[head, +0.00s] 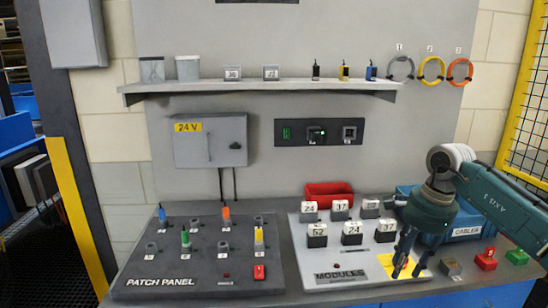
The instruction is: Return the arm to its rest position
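My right arm comes in from the right edge, and its teal wrist hangs over the right end of the bench. My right gripper (406,272) points down above the yellow square (387,262) on the modules board (312,272). Its dark fingers look apart, with nothing seen between them. It hides part of the yellow square and of the board's right side. My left gripper is not in view.
Several numbered modules (317,232) stand on the board close left of my gripper. A blue cables bin (466,232) sits behind my wrist, with a red block (486,259) and a green block (517,256) right of it. The patch panel (190,286) is at left, under a shelf (250,86).

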